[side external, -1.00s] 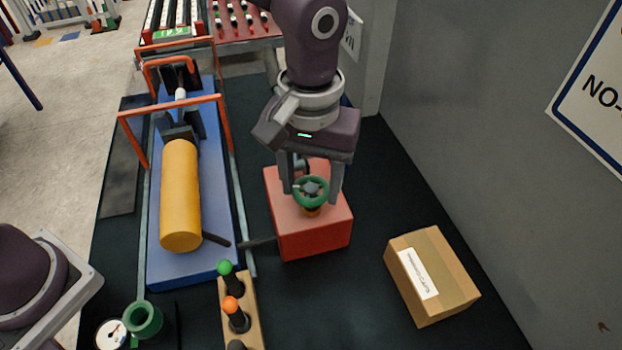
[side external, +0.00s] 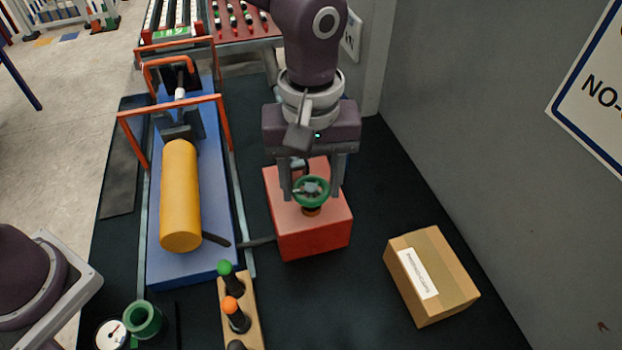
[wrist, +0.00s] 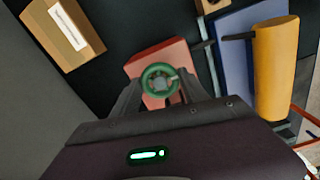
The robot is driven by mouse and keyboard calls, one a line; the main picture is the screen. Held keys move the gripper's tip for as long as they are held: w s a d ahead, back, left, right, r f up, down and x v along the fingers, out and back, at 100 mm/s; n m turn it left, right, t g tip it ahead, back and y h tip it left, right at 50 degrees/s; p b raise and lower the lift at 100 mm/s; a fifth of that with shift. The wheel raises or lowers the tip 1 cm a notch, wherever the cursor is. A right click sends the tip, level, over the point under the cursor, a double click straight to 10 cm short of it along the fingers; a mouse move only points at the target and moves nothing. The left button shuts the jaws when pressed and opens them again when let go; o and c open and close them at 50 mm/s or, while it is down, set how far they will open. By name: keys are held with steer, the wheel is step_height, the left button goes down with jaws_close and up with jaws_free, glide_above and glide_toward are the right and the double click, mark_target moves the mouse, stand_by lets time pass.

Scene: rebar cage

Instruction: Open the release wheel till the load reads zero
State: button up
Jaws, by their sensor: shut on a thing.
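The green release wheel (side external: 311,191) sits on top of the red block (side external: 314,234); it also shows in the wrist view (wrist: 160,82). My gripper (side external: 312,190) points down over the block, with one finger on each side of the wheel, shut on it. In the wrist view my fingers (wrist: 162,92) flank the wheel's rim. A round white gauge (side external: 112,334) with a red needle stands at the lower left; its reading is too small to tell. A yellow cylinder (side external: 180,200) lies on the blue bed, left of the block.
A cardboard box (side external: 432,275) lies to the right on the dark surface. A wooden strip with green and orange knobs (side external: 237,310) stands in front. Orange bars (side external: 222,122) arch over the blue bed (side external: 215,270). A grey wall (side external: 460,140) closes the right side.

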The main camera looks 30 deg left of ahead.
mark_target(311, 189)
steer(key=shift+r, duration=0.1)
steer(key=o, duration=1.4)
steer(key=shift+c, duration=0.2)
step_height(311, 189, up, 6)
steer(key=shift+r, duration=0.5)
